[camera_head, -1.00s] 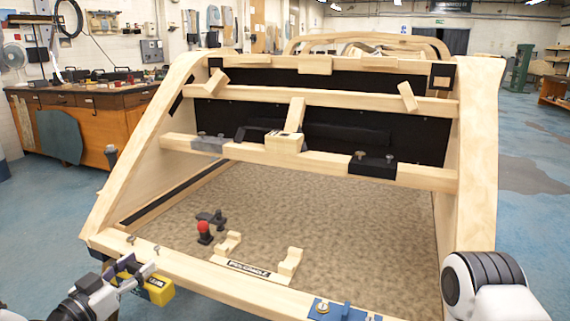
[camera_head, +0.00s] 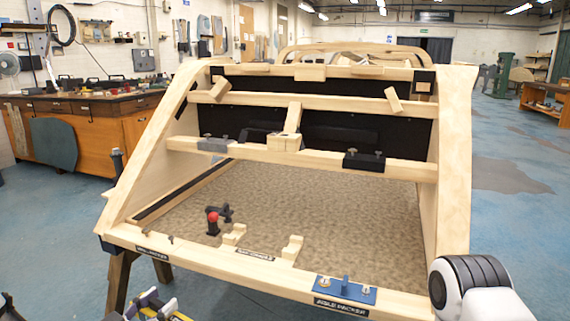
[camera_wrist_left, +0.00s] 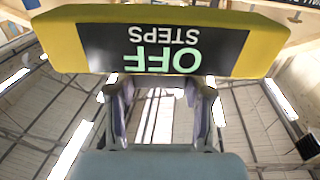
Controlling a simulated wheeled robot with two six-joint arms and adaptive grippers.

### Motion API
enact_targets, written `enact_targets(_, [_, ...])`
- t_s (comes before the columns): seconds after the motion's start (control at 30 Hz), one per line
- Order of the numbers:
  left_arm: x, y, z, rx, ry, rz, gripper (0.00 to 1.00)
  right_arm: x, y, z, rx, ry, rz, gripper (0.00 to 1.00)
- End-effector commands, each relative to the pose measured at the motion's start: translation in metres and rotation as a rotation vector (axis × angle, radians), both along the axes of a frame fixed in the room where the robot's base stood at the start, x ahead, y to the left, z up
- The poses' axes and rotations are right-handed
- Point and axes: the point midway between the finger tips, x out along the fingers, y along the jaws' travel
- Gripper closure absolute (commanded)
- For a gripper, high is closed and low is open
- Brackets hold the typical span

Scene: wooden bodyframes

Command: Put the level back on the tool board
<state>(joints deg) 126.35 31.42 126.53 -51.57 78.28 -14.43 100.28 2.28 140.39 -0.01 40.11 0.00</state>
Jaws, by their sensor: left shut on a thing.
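My left gripper (camera_head: 150,306) is low at the bottom left of the head view, partly cut off by the edge. It is shut on the yellow level (camera_wrist_left: 262,38), which lies across the top of the left wrist view. Its dark panel reads "STEPS OFF" upside down there. A sliver of its yellow body (camera_head: 180,316) shows in the head view. The level is held in front of and below the wooden bodyframe (camera_head: 190,258), apart from its front rail. I cannot tell which surface is the tool board. My right gripper is not in view.
On the front rail are wooden cradle blocks (camera_head: 292,247) and a blue packer plate (camera_head: 345,290). A red-knobbed tool (camera_head: 213,222) stands behind the rail. A wooden workbench (camera_head: 90,120) with tools is at the back left. Blue floor lies open between bench and frame.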

Motion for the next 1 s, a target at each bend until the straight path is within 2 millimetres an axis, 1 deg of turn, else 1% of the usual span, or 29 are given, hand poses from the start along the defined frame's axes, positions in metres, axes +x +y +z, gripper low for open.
enact_targets(0.03, [-0.001,-0.010,-0.008,0.003,0.004,-0.013,1.00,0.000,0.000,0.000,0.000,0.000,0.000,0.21])
enact_targets(0.1, [-0.002,-0.023,-0.017,0.003,0.004,-0.022,1.00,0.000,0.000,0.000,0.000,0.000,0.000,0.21])
enact_targets(0.3, [-0.004,-0.058,-0.036,0.003,0.002,-0.019,1.00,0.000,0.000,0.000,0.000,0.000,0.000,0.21])
enact_targets(0.43, [-0.005,-0.075,-0.040,0.003,0.001,0.006,1.00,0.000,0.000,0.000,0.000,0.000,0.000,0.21])
enact_targets(0.5, [-0.005,-0.081,-0.038,0.003,-0.002,0.025,1.00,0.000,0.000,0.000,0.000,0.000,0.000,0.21])
enact_targets(0.57, [-0.003,-0.085,-0.033,0.003,-0.004,0.051,1.00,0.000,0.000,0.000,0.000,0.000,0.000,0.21])
enact_targets(0.6, [-0.002,-0.085,-0.027,0.003,-0.005,0.073,1.00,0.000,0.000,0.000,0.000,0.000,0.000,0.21])
enact_targets(0.67, [0.002,-0.079,-0.014,0.001,-0.007,0.121,1.00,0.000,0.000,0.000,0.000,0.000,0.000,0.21])
enact_targets(0.73, [0.006,-0.067,0.002,-0.002,-0.007,0.179,1.00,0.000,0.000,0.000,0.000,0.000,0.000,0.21])
enact_targets(0.77, [0.006,-0.066,0.009,-0.001,-0.007,0.187,1.00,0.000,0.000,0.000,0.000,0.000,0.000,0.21])
enact_targets(0.8, [0.008,-0.066,0.017,0.003,0.002,0.196,1.00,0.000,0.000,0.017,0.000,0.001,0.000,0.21])
enact_targets(1.0, [0.017,-0.063,0.037,0.009,0.010,0.259,1.00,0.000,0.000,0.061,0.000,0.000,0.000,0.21])
